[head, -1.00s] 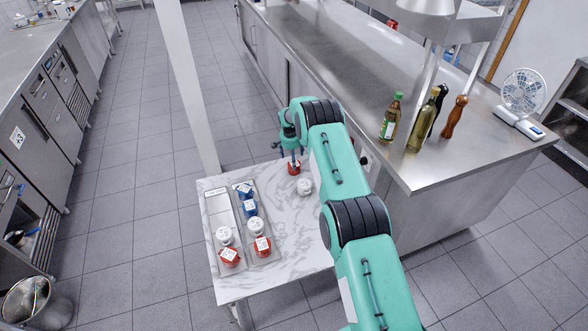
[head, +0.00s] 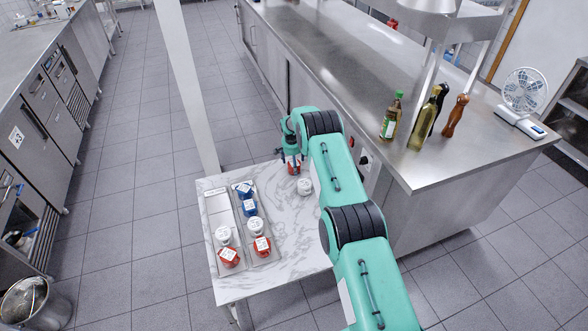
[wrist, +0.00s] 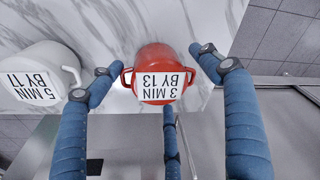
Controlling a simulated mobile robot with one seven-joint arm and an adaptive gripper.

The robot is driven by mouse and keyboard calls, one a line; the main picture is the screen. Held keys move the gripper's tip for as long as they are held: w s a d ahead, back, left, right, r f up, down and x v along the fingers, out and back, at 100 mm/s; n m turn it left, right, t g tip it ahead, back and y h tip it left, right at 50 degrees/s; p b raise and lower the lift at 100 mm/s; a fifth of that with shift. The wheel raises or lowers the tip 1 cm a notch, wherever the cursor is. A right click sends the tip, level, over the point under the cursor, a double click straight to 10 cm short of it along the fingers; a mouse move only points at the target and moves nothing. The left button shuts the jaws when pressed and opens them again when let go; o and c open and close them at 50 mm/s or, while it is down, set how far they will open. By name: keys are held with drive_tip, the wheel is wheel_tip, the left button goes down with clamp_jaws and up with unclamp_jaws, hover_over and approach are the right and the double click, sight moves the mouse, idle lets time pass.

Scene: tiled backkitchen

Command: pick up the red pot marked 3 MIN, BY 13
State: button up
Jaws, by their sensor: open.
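The red pot (wrist: 160,57) marked 3 MIN, BY 13 stands on the marble-look table and has two side handles in the wrist view. In the head view the red pot (head: 294,167) shows just below my gripper (head: 291,157), partly hidden by it. In the wrist view my gripper (wrist: 163,70) is open, with a blue finger on either side of the pot near its handles and a third finger below it. I cannot tell whether any finger touches the pot.
A white pot marked 5 MIN, BY 11 (wrist: 42,70) stands close to the left; it also shows in the head view (head: 305,187). Metal trays (head: 224,204) hold red, white and blue pots at the table's left. The steel counter (head: 370,130) stands close on the right.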

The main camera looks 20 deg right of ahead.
idle(0.5)
drive_tip(key=c, duration=1.5)
drive_tip(key=shift+r, duration=0.15)
drive_tip(key=shift+r+p, duration=0.85)
drive_tip(key=shift+r, duration=4.05)
